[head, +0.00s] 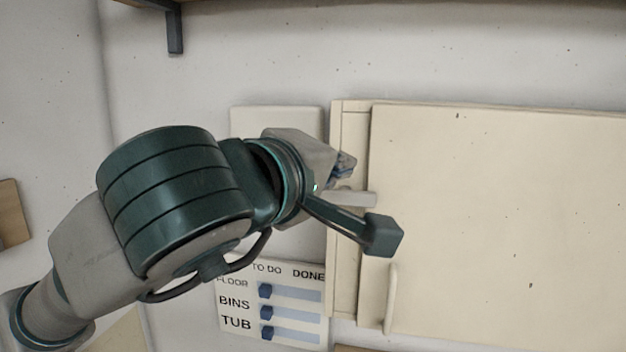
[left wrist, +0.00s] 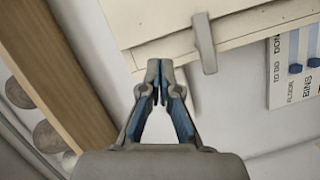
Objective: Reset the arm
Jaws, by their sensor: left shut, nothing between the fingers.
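My left arm reaches in from the left in the head view. Its gripper (head: 345,165) is in front of the wall, near the left edge of a cream cabinet (head: 500,200). The fingers are mostly hidden behind the wrist there. In the left wrist view the gripper (left wrist: 160,75) is shut, with its fingertips together and nothing between them. The cabinet (left wrist: 240,25) lies beyond the fingertips. Whether the fingertips touch it cannot be told. My right gripper is in neither view.
The cabinet door has a pale handle (head: 390,298), and a grey bar (head: 362,199) sits at its left edge. A TO DO/DONE board (head: 295,335) hangs below, with blue sliders under TO DO. A wooden plank (left wrist: 60,75) and round objects (left wrist: 47,136) are at left in the wrist view.

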